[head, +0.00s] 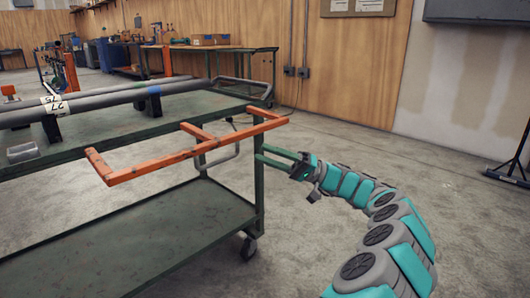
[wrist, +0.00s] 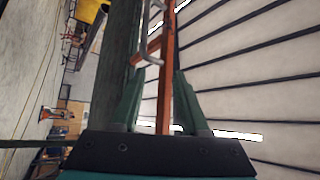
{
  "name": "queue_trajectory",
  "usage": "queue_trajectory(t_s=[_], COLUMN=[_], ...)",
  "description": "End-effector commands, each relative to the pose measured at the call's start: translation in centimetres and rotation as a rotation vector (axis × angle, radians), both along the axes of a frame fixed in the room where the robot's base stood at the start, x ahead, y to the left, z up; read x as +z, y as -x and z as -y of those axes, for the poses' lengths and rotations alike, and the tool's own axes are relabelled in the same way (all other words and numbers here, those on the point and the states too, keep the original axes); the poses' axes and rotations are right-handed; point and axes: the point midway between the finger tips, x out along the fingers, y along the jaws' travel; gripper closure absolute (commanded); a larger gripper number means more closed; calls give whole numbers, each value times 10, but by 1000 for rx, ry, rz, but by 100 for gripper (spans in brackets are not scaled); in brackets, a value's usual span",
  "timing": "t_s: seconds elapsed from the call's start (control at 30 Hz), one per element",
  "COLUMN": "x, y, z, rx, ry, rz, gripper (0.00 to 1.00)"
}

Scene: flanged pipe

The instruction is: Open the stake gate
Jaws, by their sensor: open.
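The stake gate, an orange bar frame (head: 150,169), sticks out level from the near side of the green cart (head: 165,235). A cross bar joins its long bar, and its far end lies near the cart's right corner. My gripper (head: 262,154) is open, its two green fingers pointing left just below the long bar's right part. In the wrist view, an orange bar (wrist: 166,90) runs lengthwise between the open fingers (wrist: 158,75). I cannot tell how deep it lies between them, and no contact is clear.
Grey pipes (head: 105,100) lie on the cart's top shelf. A grey bent handle (head: 226,157) hangs near the gate beside my fingers. A cart wheel (head: 249,247) is below. The floor (head: 330,120) right of the cart is clear; a stand (head: 510,174) is far right.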

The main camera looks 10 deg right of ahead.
Motion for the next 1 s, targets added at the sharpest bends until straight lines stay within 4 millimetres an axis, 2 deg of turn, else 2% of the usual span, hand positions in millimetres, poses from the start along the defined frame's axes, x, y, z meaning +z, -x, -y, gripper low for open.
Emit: queue_trajectory(t_s=[0.2,0.8,0.93,1.0], x=[-8,-8,-8,-9], y=[-4,-4,-5,-7], z=[6,6,8,10], rx=[0,-1,8,29], ry=[2,1,-12,-46], rz=[-1,1,-26,-94], gripper=[56,56,69,77])
